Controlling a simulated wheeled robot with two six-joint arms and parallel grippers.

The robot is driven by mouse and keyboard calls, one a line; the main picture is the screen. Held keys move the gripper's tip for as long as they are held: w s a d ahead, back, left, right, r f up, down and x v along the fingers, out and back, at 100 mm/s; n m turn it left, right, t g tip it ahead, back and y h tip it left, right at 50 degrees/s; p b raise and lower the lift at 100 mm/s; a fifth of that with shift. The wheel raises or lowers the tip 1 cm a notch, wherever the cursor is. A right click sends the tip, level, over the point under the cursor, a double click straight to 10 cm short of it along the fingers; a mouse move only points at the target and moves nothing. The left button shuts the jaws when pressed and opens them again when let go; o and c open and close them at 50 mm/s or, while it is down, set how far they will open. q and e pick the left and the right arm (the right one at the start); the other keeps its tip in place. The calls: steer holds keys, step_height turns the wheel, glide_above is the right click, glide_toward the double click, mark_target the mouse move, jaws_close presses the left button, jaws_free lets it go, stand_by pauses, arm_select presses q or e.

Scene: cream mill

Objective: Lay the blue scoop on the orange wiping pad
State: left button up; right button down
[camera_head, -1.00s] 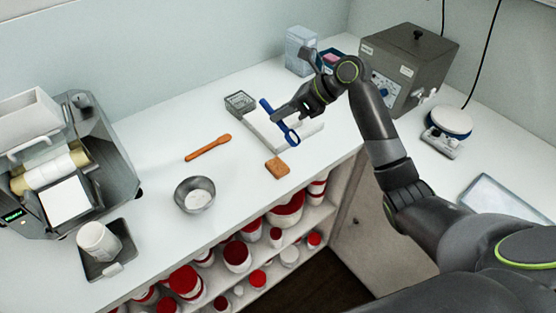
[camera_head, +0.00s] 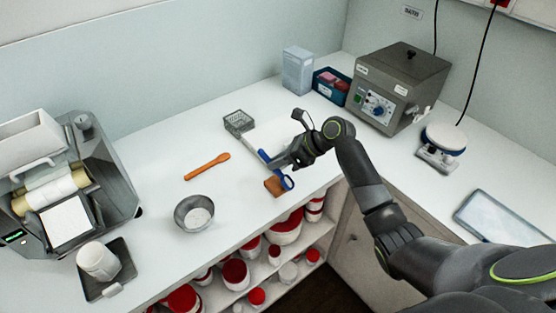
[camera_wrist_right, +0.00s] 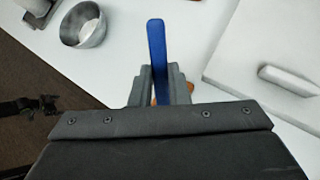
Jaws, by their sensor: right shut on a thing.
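The blue scoop (camera_head: 287,182) is held in my right gripper (camera_head: 273,163), its handle end sticking out on the far side and its round end toward the front. The round end is over or against the right part of the orange wiping pad (camera_head: 272,187); I cannot tell whether they touch. In the right wrist view, the handle of the blue scoop (camera_wrist_right: 157,45) stands between the fingers of my right gripper (camera_wrist_right: 158,88). Only slivers of the orange pad (camera_wrist_right: 190,87) show there behind the fingers. My left gripper is not in view.
An orange spatula (camera_head: 207,166) and a steel bowl (camera_head: 194,213) lie to the left. The counter's front edge is close to the pad, above shelves of red-lidded jars.

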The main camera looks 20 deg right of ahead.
steer(key=shift+f, duration=0.3)
steer(key=c, duration=1.4)
jaws_free()
steer(key=shift+f, duration=0.1)
steer(key=shift+r, duration=0.45)
steer(key=b+v, duration=0.2)
steer(key=v, duration=1)
